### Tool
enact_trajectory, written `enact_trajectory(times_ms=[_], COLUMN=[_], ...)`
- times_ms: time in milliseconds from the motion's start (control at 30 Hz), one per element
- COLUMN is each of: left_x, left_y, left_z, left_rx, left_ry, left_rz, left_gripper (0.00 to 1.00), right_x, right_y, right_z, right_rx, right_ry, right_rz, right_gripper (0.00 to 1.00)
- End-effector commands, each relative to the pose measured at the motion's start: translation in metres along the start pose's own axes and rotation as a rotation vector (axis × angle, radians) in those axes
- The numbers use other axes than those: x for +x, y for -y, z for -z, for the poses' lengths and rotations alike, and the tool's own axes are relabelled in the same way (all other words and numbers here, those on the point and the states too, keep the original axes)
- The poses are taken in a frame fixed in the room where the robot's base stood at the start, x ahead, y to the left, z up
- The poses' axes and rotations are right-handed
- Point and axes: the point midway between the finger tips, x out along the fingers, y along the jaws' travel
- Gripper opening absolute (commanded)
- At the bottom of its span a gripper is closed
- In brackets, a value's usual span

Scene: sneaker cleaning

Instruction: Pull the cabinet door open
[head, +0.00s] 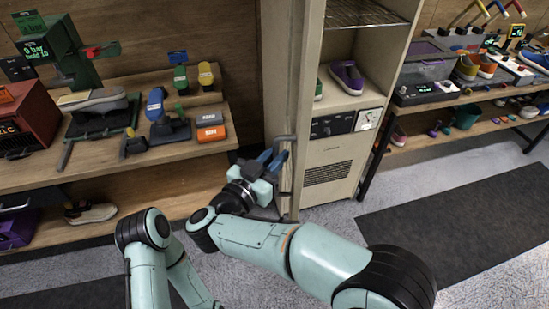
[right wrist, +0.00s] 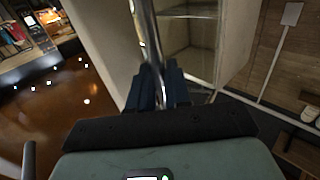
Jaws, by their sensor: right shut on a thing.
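The beige cabinet (head: 335,172) stands right of centre in the head view, with its door (head: 301,70) swung open and seen nearly edge-on. A wire shelf (head: 362,14) and a purple shoe (head: 346,77) show inside. My right gripper (head: 273,162) is shut on the door handle (head: 284,180), at the door's lower part. In the right wrist view the chrome handle (right wrist: 146,35) runs between the blue-dark fingers of the gripper (right wrist: 161,88), with the open cabinet interior beyond. My left arm shows at the lower left of the head view, but its gripper is out of view.
A wooden shelf unit (head: 205,140) with shoes, brushes and coloured boxes stands close at the left of the door. Another shelf (head: 470,92) stands at the right. Grey floor with a dark mat (head: 455,225) is free in front of the right side.

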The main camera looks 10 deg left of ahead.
Motion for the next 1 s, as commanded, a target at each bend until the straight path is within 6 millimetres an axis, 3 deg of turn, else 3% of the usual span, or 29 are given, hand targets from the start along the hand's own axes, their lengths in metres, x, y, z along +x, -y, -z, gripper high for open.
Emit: enact_trajectory(times_ms=[700, 733, 800, 1000], left_x=[-0.0006, -0.0006, -0.0006, -0.0003], left_y=[-0.0005, -0.0005, -0.0004, -0.0003], left_z=[0.0004, 0.0004, 0.0003, 0.0002], left_rx=[0.0, 0.0, 0.0, 0.0], left_ry=[0.0, 0.0, 0.0, 0.0], left_rz=[0.0, 0.0, 0.0, 0.0], left_gripper=[0.43, 0.43, 0.43, 0.43], right_x=[0.0058, 0.0058, 0.0056, 0.0034], right_y=[-0.0001, -0.0001, -0.0001, 0.0006], right_z=[0.0057, 0.0057, 0.005, 0.0032], right_rx=[0.007, 0.007, 0.006, 0.003], right_ry=[-0.012, -0.012, -0.01, -0.008], right_rz=[0.003, 0.003, 0.003, 0.006], right_gripper=[0.0, 0.21, 0.35, 0.35])
